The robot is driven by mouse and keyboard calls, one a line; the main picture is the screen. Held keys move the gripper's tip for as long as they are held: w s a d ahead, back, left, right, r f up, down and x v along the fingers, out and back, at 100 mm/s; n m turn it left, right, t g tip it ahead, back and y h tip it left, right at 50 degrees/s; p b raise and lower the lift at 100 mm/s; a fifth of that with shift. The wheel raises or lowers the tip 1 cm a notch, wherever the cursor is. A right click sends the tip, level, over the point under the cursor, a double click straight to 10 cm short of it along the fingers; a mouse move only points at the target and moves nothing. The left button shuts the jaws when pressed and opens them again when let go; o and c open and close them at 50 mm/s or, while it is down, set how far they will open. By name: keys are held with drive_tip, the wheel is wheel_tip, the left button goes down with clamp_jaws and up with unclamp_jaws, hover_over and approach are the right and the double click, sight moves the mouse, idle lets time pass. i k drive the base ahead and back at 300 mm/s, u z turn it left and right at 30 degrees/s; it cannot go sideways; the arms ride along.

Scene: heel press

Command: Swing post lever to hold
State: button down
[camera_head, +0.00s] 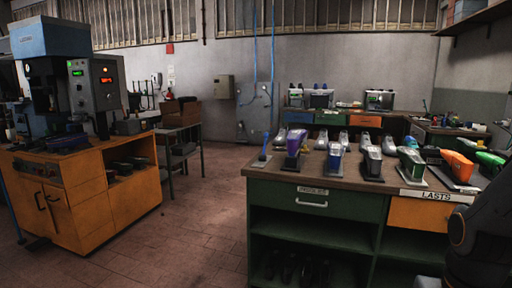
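A press (52,40) with a blue head stands on an orange wooden cabinet (88,200) at the left. A grey control box (90,98) with a green and an orange display is fixed at its right side. A dark column and tooling show under the head, too dark and small to make out in detail. I cannot pick out a post lever or its position. A dark part of my arm shows at the lower right edge. My gripper is out of view.
A green bench (314,237) with a brown top stands at the right, with several coloured lasts, including a purple one (295,148). Open brown floor (195,225) lies between the press cabinet and this bench. A small dark table (180,150) stands behind the press cabinet.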

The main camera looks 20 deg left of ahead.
sight(266, 135)
drive_tip(key=u, duration=0.9)
drive_tip(key=i, duration=0.7)
drive_tip(key=u, duration=0.95)
drive_tip(key=i, duration=1.35)
drive_tip(key=z, duration=1.1)
drive_tip(key=i, duration=0.6)
drive_tip(key=z, duration=0.7)
